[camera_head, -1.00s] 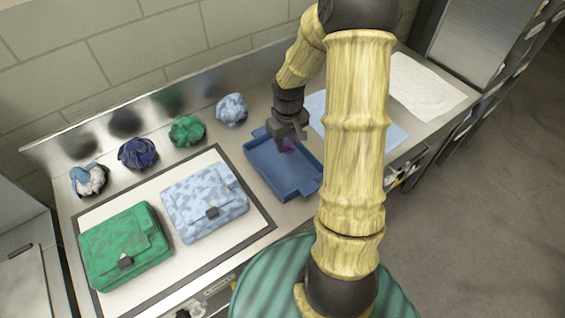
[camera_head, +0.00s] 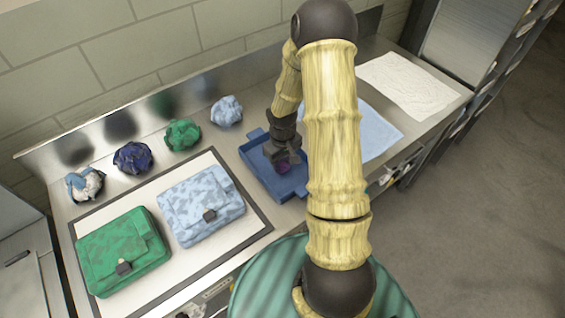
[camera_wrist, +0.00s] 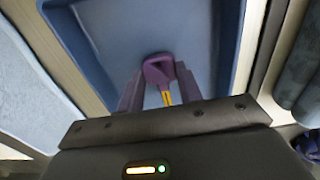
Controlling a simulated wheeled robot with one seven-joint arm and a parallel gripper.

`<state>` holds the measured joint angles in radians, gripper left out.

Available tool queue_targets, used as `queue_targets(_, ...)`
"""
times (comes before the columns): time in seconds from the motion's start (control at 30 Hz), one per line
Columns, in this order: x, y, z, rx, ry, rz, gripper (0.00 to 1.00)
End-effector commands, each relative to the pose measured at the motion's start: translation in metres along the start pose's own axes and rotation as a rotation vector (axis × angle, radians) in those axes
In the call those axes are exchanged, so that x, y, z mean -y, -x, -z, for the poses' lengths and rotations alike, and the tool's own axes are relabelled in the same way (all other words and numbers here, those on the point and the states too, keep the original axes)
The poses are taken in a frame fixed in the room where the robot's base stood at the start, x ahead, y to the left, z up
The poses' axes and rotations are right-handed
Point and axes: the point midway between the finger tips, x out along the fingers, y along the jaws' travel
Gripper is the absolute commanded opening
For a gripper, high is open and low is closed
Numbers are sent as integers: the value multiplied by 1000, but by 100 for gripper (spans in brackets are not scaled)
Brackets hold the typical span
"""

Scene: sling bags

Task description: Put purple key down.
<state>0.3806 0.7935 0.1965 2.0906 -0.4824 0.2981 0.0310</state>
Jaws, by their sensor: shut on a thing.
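The purple key (camera_wrist: 158,70) has a purple head and a yellow shaft. In the wrist view it sits between the fingers of my gripper (camera_wrist: 160,92), which is shut on it. In the head view my gripper (camera_head: 285,160) is over the blue tray (camera_head: 258,174), and the key shows as a small purple patch (camera_head: 284,168) at its fingertips. The tray's floor and walls also show in the wrist view (camera_wrist: 120,50). I cannot tell whether the key touches the tray floor.
A green bag (camera_head: 122,252) and a light blue bag (camera_head: 200,205) lie on a white, dark-edged mat left of the tray. Several crumpled bundles, one green (camera_head: 182,134), line the back. A blue cloth (camera_head: 378,133) and white sheet (camera_head: 412,85) lie at right.

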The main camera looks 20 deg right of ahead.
Motion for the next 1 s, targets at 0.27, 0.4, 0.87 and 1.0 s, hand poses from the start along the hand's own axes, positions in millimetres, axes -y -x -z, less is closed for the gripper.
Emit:
queue_targets(0.27, 0, -11, 0, -1, 1, -1, 10)
queue_targets(0.4, 0, -13, 0, 0, 1, 0, 10)
queue_targets(0.87, 0, -14, 0, 0, 0, 0, 57)
queue_targets(1.0, 0, -9, 0, -1, 0, 0, 57)
